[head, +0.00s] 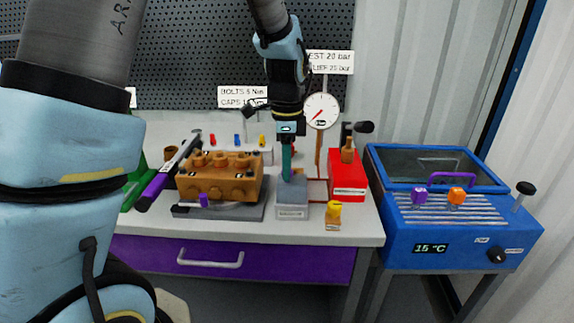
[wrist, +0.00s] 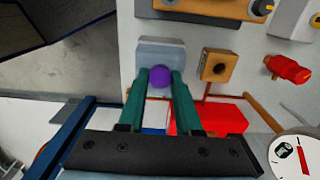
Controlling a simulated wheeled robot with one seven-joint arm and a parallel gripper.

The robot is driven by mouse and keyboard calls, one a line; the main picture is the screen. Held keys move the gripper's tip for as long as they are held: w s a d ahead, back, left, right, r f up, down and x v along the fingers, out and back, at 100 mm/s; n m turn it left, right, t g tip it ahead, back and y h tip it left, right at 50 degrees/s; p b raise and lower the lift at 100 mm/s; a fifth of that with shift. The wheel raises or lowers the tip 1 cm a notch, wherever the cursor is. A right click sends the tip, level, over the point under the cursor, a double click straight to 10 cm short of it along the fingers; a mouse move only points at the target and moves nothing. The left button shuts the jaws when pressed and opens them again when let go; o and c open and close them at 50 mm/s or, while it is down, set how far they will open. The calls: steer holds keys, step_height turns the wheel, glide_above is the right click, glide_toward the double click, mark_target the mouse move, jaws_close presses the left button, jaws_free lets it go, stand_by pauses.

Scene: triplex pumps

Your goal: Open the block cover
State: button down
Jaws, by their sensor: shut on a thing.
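A grey block (head: 292,196) with a small unreadable label on its front stands near the front of the bench, right of the orange-brown pump block. It also shows in the wrist view (wrist: 161,46). My gripper (head: 287,176) points down at the top of this grey block. In the wrist view, my gripper's teal fingers (wrist: 160,78) are closed on a round purple knob (wrist: 160,76) in front of the grey block. The knob is hidden behind the fingers in the head view. I cannot tell whether the cover is lifted.
The orange-brown pump block (head: 218,178) stands left on a dark plate. A red box (head: 347,182) and a pressure gauge (head: 321,111) are close on the right. A yellow-topped fitting (head: 333,215) stands in front. A blue bath (head: 452,212) is beyond the bench's right edge.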

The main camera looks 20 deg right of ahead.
mark_target(304, 182)
stand_by(0.6)
steer(key=d+r+y+p, duration=0.1)
steer(key=p, duration=0.1)
steer(key=shift+s+r+p, duration=0.1)
steer(key=shift+s+p, duration=0.2)
steer(key=shift+s, duration=0.05)
steer(key=shift+s+d+r+t+y+p, duration=0.15)
steer(key=shift+d+t+y+p, duration=0.25)
steer(key=shift+p, duration=0.15)
steer(key=shift+s+d+t+y+p, duration=0.2)
steer(key=shift+d+t+y+p, duration=0.1)
steer(key=shift+d+y+p, duration=0.3)
steer(key=shift+s+d+t+y+p, duration=0.2)
steer(key=shift+d+t+y+p, duration=0.15)
steer(key=shift+y, duration=0.35)
steer(key=c, duration=0.6)
jaws_free()
steer(key=shift+r, duration=0.15)
